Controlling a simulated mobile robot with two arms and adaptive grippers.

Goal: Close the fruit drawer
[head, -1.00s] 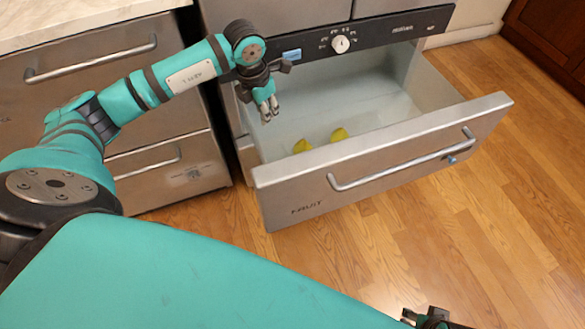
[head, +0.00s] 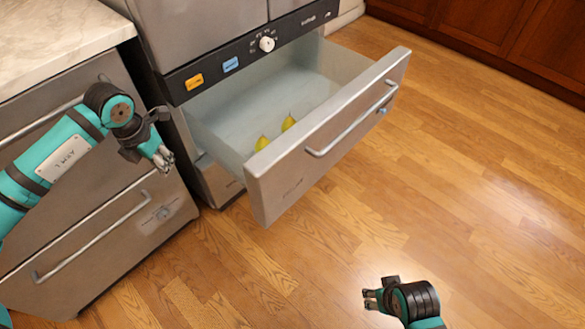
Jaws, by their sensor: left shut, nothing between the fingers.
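The fruit drawer (head: 293,167) is pulled well out of the steel unit, its front angled toward the lower right. Its bar handle (head: 352,118) runs along the front face. Two yellow-green fruits lie inside, one (head: 262,143) near the left and one (head: 289,123) beside it. My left gripper (head: 165,162) is to the left of the drawer, shut and empty, apart from the drawer front. My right gripper (head: 369,299) is low in the picture over the floor, away from the drawer; its fingers are too small to read.
A steel cabinet (head: 60,235) with closed drawers and a pale worktop (head: 50,22) stands at the left. A control panel (head: 215,72) with a white knob is above the fruit drawer. The wooden floor (head: 470,190) in front and to the right is clear.

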